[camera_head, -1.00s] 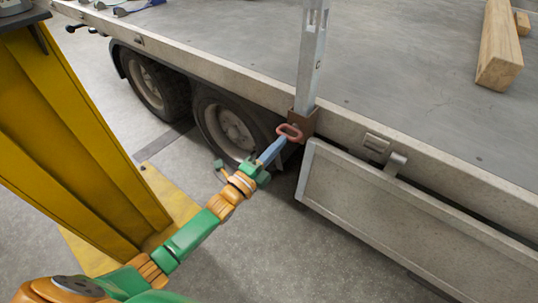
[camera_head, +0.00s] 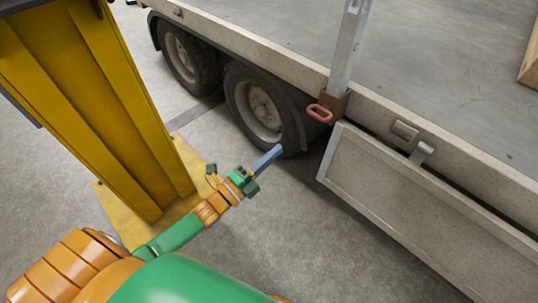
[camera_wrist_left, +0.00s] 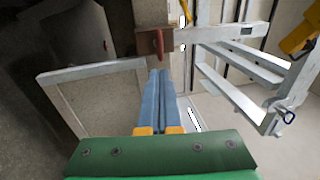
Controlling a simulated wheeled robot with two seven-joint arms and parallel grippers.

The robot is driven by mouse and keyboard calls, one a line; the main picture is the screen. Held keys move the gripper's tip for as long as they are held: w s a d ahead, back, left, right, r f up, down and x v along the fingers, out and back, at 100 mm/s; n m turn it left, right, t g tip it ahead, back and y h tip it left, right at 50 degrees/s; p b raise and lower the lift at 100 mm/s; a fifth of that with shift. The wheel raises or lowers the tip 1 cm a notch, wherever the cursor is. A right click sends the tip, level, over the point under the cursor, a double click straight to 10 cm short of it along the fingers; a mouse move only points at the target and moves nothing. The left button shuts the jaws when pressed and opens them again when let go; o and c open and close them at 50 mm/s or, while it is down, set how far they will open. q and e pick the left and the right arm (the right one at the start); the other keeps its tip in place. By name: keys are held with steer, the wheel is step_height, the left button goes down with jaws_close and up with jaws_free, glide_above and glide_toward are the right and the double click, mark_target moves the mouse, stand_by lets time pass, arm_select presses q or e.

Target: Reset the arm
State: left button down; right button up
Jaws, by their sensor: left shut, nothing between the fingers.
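My left arm (camera_head: 178,232) is green and orange and reaches in from the lower left in the head view. Its left gripper (camera_head: 275,152) has blue fingers, shut and empty, in front of the rear trailer wheel (camera_head: 258,112). The fingers also show side by side in the left wrist view (camera_wrist_left: 161,75). A red handle (camera_head: 319,113) sits at the foot of the upright metal post (camera_head: 350,45), up and right of the fingertips and apart from them. The handle also shows beyond the fingers in the left wrist view (camera_wrist_left: 158,42). My right gripper is not in view.
A yellow column (camera_head: 95,95) stands close on the left, on a yellow base plate (camera_head: 120,225). The trailer side panel (camera_head: 420,200) hangs down on the right. A timber piece (camera_head: 529,65) lies on the trailer bed (camera_head: 440,60). Grey floor is clear below the gripper.

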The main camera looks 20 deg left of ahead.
arm_select(q)
steer(key=shift+s+a+f, duration=0.15)
steer(key=shift+s+a, duration=0.05)
steer(key=shift+s, duration=0.35)
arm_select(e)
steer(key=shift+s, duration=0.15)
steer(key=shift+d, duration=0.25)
